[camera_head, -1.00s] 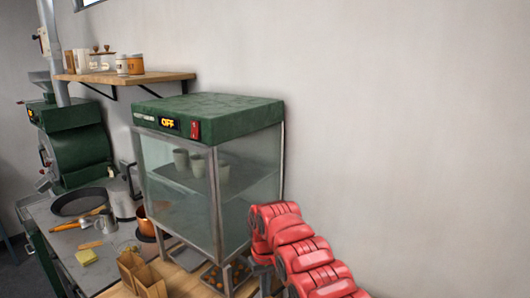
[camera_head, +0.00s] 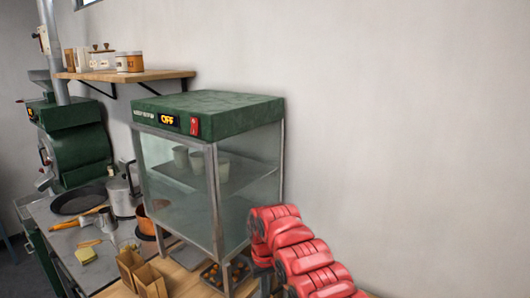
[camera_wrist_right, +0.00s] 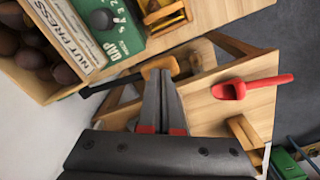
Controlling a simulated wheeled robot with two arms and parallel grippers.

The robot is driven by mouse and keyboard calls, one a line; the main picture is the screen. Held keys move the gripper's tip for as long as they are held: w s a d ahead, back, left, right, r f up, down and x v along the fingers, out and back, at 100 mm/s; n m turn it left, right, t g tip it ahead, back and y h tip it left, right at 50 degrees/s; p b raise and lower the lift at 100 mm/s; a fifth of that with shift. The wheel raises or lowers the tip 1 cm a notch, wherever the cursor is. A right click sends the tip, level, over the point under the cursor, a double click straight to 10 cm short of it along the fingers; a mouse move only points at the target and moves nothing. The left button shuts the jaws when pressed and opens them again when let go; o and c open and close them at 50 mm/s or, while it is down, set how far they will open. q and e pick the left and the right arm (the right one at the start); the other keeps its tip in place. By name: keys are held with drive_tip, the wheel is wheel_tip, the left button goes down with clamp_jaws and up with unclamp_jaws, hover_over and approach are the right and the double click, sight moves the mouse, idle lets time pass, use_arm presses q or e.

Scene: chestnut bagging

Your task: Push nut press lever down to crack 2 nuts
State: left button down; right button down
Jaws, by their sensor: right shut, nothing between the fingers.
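A black rod (camera_wrist_right: 110,82) with a wooden end (camera_wrist_right: 160,67), apparently the lever, runs below the block. My right gripper (camera_wrist_right: 163,76) is shut and empty, its fingertips at the wooden end; I cannot tell if they touch. Several brown nuts (camera_wrist_right: 30,55) lie in a wooden bin at upper left. In the head view my red right arm is at lower right. My left gripper is out of view.
A red scoop (camera_wrist_right: 250,87) lies on a wooden surface right of my fingers. In the head view, a glass cabinet with a green top (camera_head: 210,112) stands left of my arm, close to it. Paper bags (camera_head: 150,282) stand in front. The wall at right is bare.

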drive_tip(key=shift+f, duration=0.35)
